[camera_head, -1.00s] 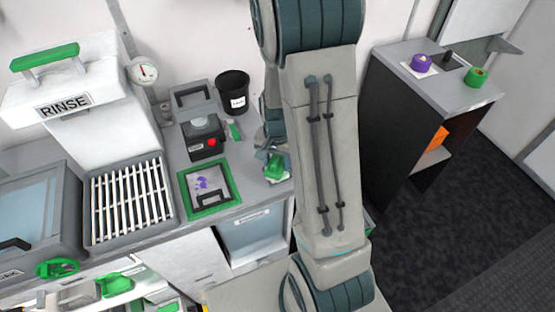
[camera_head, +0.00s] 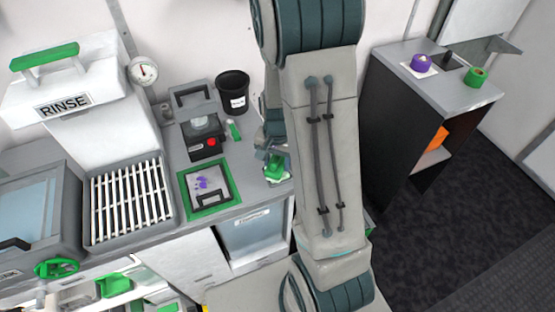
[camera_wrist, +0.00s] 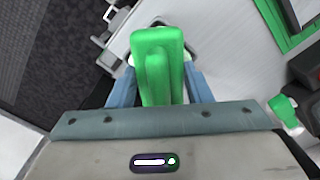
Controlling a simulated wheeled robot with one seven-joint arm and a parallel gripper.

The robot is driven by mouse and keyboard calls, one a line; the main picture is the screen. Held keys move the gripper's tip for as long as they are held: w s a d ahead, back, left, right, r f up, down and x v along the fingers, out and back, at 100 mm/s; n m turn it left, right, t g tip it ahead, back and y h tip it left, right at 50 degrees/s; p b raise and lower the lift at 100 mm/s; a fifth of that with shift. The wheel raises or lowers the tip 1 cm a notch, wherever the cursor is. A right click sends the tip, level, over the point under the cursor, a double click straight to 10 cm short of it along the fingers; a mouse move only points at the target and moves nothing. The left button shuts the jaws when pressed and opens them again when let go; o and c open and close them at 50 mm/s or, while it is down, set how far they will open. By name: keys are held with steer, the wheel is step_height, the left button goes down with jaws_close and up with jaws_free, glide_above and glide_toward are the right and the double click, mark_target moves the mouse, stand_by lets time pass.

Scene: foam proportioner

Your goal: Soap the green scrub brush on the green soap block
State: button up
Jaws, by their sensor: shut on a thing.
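The green scrub brush (camera_wrist: 157,62) is in my gripper (camera_wrist: 155,88), between its two blue-grey fingers in the wrist view. Its green handle faces the camera, and white shows at its far end. In the head view the brush (camera_head: 276,170) is at the right end of the counter, partly hidden by my arm. A small green-and-white piece (camera_head: 233,130) lies on the counter by the black bin. A similar piece (camera_wrist: 285,110) shows at the right of the wrist view. I cannot tell whether it is the green soap block, or whether the brush touches anything.
A green-framed tray (camera_head: 211,212) is left of the brush, with a black-and-red device (camera_head: 205,140) behind it. The black bin (camera_head: 233,92) stands at the back. A slatted rack (camera_head: 128,203) is farther left. A separate grey cabinet (camera_head: 455,90) stands at the right.

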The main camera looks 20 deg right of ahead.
steer(key=shift+r+p, duration=2.6)
steer(key=shift+r, duration=0.9)
